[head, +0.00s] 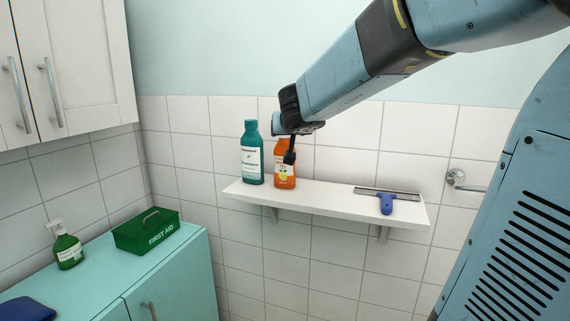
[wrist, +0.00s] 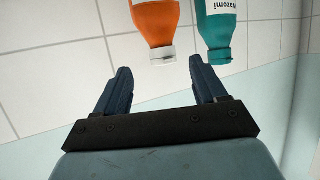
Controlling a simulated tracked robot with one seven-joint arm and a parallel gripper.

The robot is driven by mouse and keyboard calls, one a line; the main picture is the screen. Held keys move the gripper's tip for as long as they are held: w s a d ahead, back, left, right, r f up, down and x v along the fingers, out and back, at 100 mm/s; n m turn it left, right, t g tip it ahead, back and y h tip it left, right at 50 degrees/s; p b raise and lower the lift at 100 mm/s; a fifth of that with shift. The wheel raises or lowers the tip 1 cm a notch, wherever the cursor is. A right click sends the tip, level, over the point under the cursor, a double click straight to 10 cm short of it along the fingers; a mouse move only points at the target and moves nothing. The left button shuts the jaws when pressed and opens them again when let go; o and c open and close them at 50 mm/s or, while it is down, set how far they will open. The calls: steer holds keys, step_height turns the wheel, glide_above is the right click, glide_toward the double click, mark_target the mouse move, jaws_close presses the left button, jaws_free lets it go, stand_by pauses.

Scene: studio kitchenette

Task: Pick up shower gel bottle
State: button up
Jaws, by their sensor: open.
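Two bottles stand upright on a white wall shelf (head: 331,200): a teal one (head: 252,163) and an orange one (head: 284,178) to its right. I cannot read from the labels which is shower gel. My gripper (head: 289,142) is in front of the orange bottle's upper part and hides some of it. In the wrist view the bottles appear upside down. The orange bottle (wrist: 156,18) has its white cap just beyond and between my open fingers (wrist: 161,78). The teal bottle (wrist: 222,28) is beyond the right finger. Nothing is between the fingers.
A blue-handled squeegee (head: 386,201) lies at the shelf's right end, with bare shelf between it and the bottles. A green first aid box (head: 146,232) and a green pump bottle (head: 68,249) stand on the teal cabinet at left. A metal wall holder (head: 457,178) is at right.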

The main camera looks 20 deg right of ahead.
mark_target(284, 137)
steer(key=shift+x, duration=4.95)
steer(key=shift+a+f, duration=0.1)
steer(key=shift+f, duration=0.05)
jaws_close()
